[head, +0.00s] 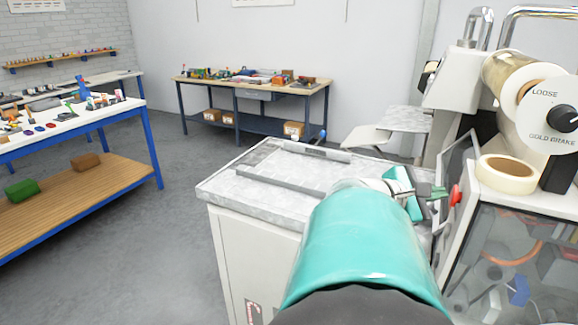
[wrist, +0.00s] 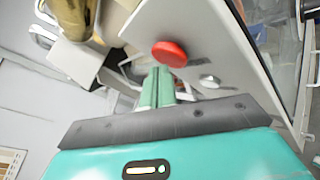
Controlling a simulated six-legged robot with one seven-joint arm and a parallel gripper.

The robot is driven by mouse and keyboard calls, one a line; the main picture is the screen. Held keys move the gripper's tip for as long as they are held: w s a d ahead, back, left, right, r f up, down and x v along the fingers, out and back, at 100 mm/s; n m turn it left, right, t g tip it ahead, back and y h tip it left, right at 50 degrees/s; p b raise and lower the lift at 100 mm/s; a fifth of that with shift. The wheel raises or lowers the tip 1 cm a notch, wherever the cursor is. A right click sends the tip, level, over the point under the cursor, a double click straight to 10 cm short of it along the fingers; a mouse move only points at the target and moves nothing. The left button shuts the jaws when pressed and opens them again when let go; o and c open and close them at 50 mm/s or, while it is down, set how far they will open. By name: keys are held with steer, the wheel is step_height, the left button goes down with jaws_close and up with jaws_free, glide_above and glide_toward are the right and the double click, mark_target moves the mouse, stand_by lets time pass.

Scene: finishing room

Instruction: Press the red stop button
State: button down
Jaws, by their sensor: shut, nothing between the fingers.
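The red stop button (head: 455,195) sits on the side panel of the machine at the right in the head view. In the wrist view the red button (wrist: 169,53) is a round red cap on a light panel, just beyond my fingertips. My gripper (head: 440,192) is shut and empty, its green fingers pointing at the button. In the wrist view my gripper (wrist: 160,72) has its fingertips right by the lower left edge of the cap. I cannot tell whether they touch it. My teal arm hides part of the machine's front in the head view.
A grey-topped cabinet (head: 240,190) stands below and left of my gripper. A tape roll (head: 507,174) lies on the machine top, beside a labelled dial (head: 564,118). A silver knob (wrist: 209,81) is right of the button. Open floor (head: 150,250) lies to the left.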

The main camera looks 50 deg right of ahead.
steer(key=shift+s, duration=0.45)
stand_by(0.9)
steer(key=shift+w+a, duration=0.1)
steer(key=shift+w, duration=0.75)
steer(key=shift+w+a, duration=0.2)
steer(key=shift+w, duration=0.6)
steer(key=shift+w+a, duration=0.15)
steer(key=shift+w, duration=0.7)
steer(key=shift+w+a, duration=0.2)
steer(key=shift+w, duration=0.6)
